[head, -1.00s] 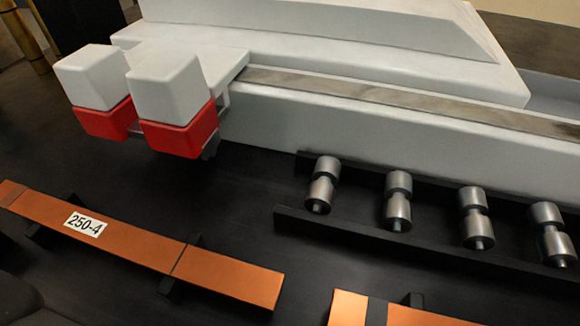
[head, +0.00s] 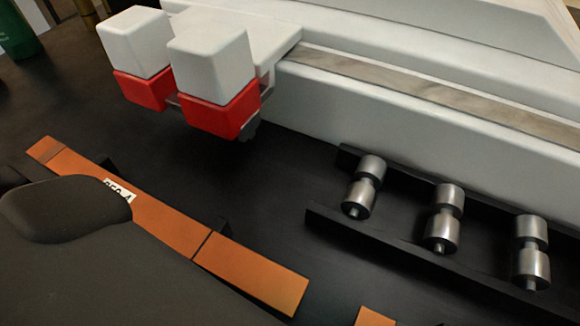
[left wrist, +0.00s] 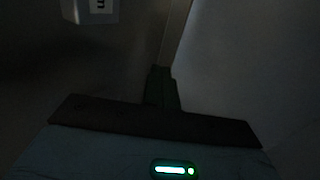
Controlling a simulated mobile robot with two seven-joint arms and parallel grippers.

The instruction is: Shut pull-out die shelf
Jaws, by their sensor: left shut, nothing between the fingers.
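My left gripper (left wrist: 162,88) shows in the dark left wrist view, with its fingers together and nothing seen between them. A pale vertical strip or edge (left wrist: 174,35) lies beyond the fingertips; I cannot tell if they touch it. I cannot pick out the die shelf for certain in either view. In the head view, several steel cylindrical dies (head: 365,187) stand in a row between two dark rails (head: 400,254). My right gripper is not in view.
The pale machine body (head: 330,105) carries two white-and-red blocks (head: 215,85). A copper bar (head: 250,272) with a partly hidden label lies at lower left, behind my dark arm. A pale numbered box (left wrist: 90,10) is at the wrist view's top left. A green object (head: 18,30) stands at far left.

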